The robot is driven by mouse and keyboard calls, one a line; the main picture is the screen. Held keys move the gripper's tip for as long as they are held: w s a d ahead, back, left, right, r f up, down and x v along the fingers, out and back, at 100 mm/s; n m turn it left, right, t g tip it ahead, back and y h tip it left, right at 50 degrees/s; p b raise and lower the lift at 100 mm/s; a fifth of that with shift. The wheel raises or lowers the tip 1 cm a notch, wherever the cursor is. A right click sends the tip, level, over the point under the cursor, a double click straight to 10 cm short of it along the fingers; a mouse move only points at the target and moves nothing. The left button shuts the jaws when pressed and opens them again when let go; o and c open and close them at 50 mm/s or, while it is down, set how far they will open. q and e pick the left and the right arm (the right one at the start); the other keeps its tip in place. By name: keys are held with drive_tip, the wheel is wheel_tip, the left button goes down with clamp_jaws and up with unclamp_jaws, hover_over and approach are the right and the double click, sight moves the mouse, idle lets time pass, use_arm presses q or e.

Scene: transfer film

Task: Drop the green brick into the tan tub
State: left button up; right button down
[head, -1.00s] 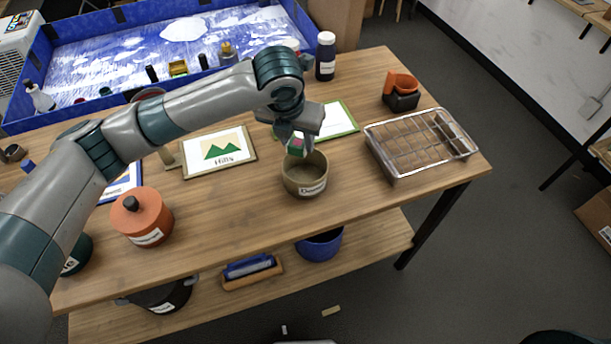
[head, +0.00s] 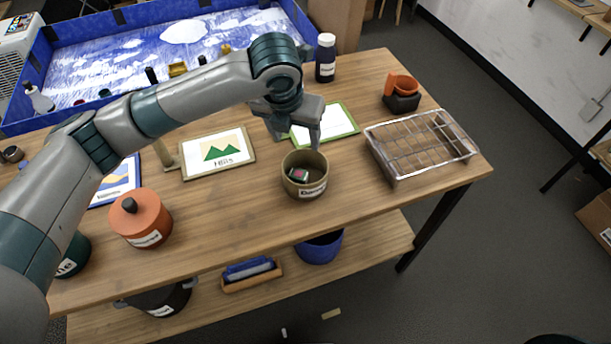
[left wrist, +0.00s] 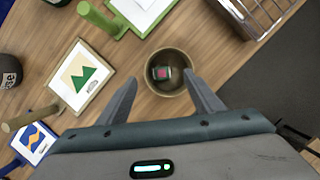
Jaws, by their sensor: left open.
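The tan tub (head: 305,187) stands on the wooden table, left of the wire-lidded tray. A small brick (head: 299,175) with green, dark and pink-red faces lies inside it on the bottom. In the left wrist view the brick (left wrist: 163,73) lies inside the tub (left wrist: 172,92), clear of the fingers. My left gripper (head: 297,143) is above the tub's far rim, open and empty. In the left wrist view its two fingertips (left wrist: 161,75) are spread apart on either side of the tub. My right gripper does not show.
A clear wire-lidded tray (head: 422,148) is to the right. The framed Hills card (head: 218,153) and an orange lidded pot (head: 141,218) are to the left. A green-framed card (head: 335,123) lies behind the tub. A dark bottle (head: 325,57) stands at the back.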

use_arm(q)
drive_tip(key=b+v, duration=0.3)
drive_tip(key=v, duration=1.2)
drive_tip(key=shift+b, duration=0.4)
drive_tip(key=shift+s+f, duration=0.1)
drive_tip(key=shift+s, duration=0.05)
